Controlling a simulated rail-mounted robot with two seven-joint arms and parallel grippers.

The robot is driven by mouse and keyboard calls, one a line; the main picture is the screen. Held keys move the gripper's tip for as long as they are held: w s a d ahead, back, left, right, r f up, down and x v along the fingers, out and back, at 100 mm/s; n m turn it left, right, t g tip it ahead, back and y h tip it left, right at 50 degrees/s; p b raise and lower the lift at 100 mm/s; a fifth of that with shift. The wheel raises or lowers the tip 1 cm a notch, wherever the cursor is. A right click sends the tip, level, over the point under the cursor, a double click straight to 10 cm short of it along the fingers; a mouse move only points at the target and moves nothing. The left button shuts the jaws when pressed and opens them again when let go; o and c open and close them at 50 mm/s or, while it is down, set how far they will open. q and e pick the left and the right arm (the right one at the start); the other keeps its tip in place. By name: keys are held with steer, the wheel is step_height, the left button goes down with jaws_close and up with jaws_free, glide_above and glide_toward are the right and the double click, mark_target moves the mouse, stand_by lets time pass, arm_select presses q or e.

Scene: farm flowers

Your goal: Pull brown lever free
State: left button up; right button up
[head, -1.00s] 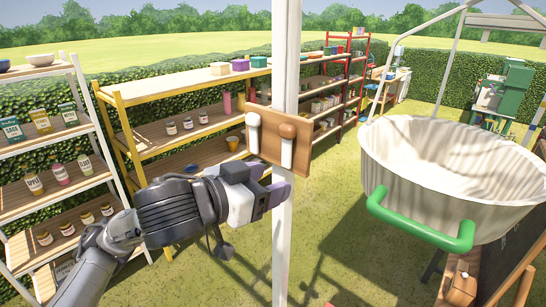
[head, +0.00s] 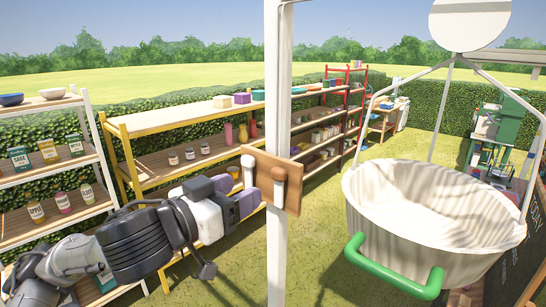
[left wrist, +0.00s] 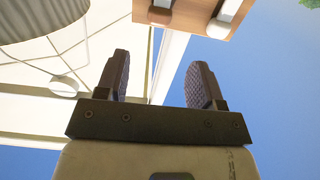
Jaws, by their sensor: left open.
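A wooden board (head: 264,164) is fixed to a white post (head: 277,92). It bears two short levers side by side, one with a white knob (head: 248,162) and, to its right, the brown lever (head: 279,173) with a brown knob on a pale shaft. My left gripper (head: 250,202) is just left of and below the brown lever in the head view. In the left wrist view its fingers (left wrist: 161,80) are apart and empty. My right gripper is out of view.
A large white tub (head: 430,205) with a green handle (head: 385,267) hangs by rods from a round white disc (head: 470,22) right of the post. Shelves of jars and boxes (head: 200,105) stand behind and left. Grass lies between.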

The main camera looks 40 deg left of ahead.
mark_target(275, 174)
arm_select(q)
steer(key=w+p, duration=0.5)
steer(key=w, duration=0.2)
steer(key=shift+w+d, duration=0.1)
steer(key=shift+w, duration=0.3)
steer(key=shift+w+p, duration=0.3)
steer(key=shift+w, duration=0.5)
jaws_close()
steer(key=shift+f, duration=0.1)
